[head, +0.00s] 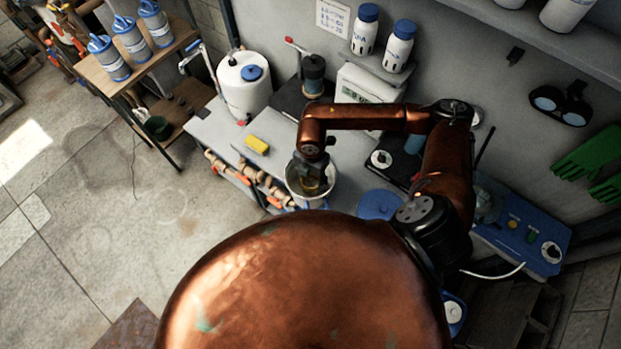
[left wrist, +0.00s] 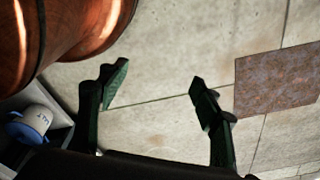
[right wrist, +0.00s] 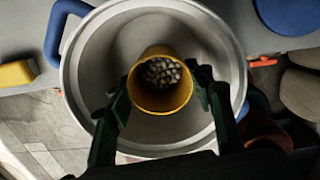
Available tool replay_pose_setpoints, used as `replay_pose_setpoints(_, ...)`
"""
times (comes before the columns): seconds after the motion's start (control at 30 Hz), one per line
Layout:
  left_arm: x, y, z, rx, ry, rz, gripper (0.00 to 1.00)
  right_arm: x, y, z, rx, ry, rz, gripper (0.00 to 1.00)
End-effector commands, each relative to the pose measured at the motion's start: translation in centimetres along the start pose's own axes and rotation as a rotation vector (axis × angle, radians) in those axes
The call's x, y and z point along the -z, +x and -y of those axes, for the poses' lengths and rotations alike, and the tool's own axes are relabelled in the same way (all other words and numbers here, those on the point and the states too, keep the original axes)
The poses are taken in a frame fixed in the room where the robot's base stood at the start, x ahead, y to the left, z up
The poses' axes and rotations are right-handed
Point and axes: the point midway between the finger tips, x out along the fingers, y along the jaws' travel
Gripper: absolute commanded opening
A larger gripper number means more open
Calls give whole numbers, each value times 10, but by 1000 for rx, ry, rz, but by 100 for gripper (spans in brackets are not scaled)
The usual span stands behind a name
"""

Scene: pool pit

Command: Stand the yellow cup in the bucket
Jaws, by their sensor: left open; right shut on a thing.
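The yellow cup (right wrist: 161,98) is held between the fingers of my right gripper (right wrist: 163,98), with grey pebble-like pieces inside it. In the right wrist view it is over or inside the round grey bucket (right wrist: 88,62), within the rim; I cannot tell whether it touches the bottom. In the head view the bucket (head: 333,190) stands at the bench's front edge, and my right gripper (head: 318,182) reaches down into its mouth, with a bit of yellow showing. My left gripper (left wrist: 158,100) is open and empty above the tiled floor in the left wrist view.
A yellow sponge-like block (head: 257,144) lies on the bench left of the bucket. A white tank with a blue cap (head: 243,84) stands behind. A blue round lid (head: 379,204) is right of the bucket. Pipes (head: 250,179) run below the bench edge.

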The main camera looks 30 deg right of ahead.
Motion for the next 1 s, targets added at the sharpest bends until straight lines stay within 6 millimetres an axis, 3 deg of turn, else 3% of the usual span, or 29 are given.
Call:
replay_pose_setpoints(0.1, -28, 3, -3, -2, -7, 34, 59, 0, 4, -1, -1, 0, 0, 22)
replay_pose_setpoints(0.13, -35, 2, -3, -3, -8, 42, 59, 0, 4, -2, -1, -1, 0, 49)
replay_pose_setpoints(0.23, -48, 0, -4, -3, -11, 61, 59, 0, 3, -1, -2, -1, 0, 56)
replay_pose_setpoints(0.37, -49, 0, -4, -3, -11, 61, 59, 0, 3, -1, -1, 0, 0, 65)
replay_pose_setpoints(0.57, -42, 0, -4, -3, -10, 52, 59, 0, 2, -1, -2, 0, 0, 66)
replay_pose_setpoints(0.77, -22, -3, -2, -2, -6, 27, 59, 0, -4, -1, -2, 0, 1, 66)
replay_pose_setpoints(1.0, -29, 11, -3, -2, -7, 33, 59, -1, -44, -2, -6, -1, 3, 66)
